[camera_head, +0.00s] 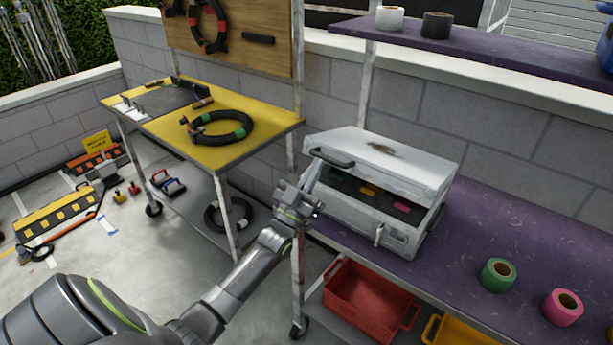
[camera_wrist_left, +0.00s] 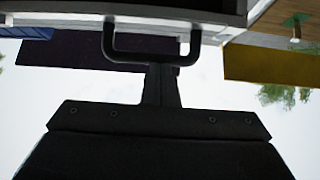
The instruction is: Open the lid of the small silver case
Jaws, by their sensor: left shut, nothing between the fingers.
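The small silver case (camera_head: 345,208) stands on the purple shelf at the right. Its lid (camera_head: 405,165) is partly raised, and a dark gap with coloured items shows under it. A dark handle (camera_head: 332,158) is on the lid's front; in the left wrist view the handle (camera_wrist_left: 150,56) hangs as a U shape. My left gripper (camera_head: 313,178) is at the case's front left, just below the handle. Its fingers (camera_wrist_left: 162,72) are shut with nothing between them and overlap the handle in the wrist view. I cannot tell if they touch it. My right gripper is not in view.
The purple shelf (camera_head: 480,235) holds a green tape roll (camera_head: 497,275) and a pink one (camera_head: 562,307). A red crate (camera_head: 368,305) sits below. A yellow-topped cart (camera_head: 255,125) with a post stands left of the case. A block wall is behind.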

